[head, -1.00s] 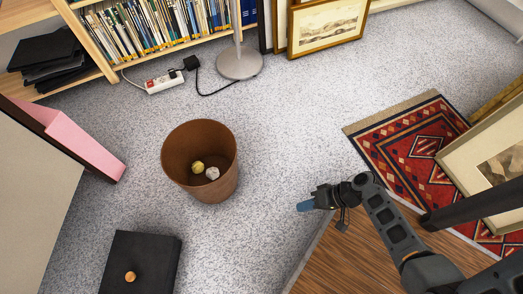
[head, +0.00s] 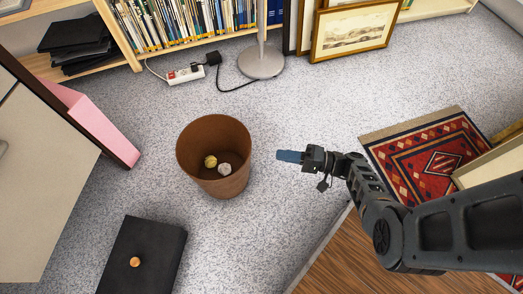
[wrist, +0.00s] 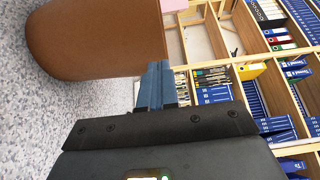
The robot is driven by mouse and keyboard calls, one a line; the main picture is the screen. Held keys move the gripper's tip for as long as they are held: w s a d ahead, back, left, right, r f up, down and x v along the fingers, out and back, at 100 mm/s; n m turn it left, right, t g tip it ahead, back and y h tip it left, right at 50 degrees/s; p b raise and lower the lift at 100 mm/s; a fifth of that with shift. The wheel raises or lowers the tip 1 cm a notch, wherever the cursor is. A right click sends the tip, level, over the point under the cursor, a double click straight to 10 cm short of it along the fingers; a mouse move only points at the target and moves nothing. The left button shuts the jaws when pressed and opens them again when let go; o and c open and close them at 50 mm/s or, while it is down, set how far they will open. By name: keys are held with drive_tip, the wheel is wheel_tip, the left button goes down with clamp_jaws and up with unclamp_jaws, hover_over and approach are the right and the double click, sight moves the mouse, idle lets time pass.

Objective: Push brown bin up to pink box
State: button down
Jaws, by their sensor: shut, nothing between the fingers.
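The brown bin (head: 228,183) stands upright on the grey carpet in the head view, with a yellow and a whitish crumpled ball inside. The pink box (head: 97,119) is to its left, against a dark-edged panel, with bare carpet between them. My gripper (head: 281,156) is shut and empty, to the right of the bin, its blue fingertips pointing left at it with a small gap. In the wrist view the bin (wrist: 95,40) fills the upper left, and my shut fingertips (wrist: 155,70) appear close to its edge; I cannot tell whether they touch it there.
A black box with a round wooden knob (head: 146,258) lies at lower left. A lamp base (head: 261,62) and a power strip (head: 186,75) are behind the bin. A red patterned rug (head: 430,155) lies to the right. The carpet between bin and pink box is clear.

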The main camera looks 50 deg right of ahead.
drive_tip(key=x, duration=0.7)
drive_tip(key=shift+a+b, duration=0.15)
drive_tip(key=shift+b, duration=0.2)
drive_tip(key=shift+w, duration=0.15)
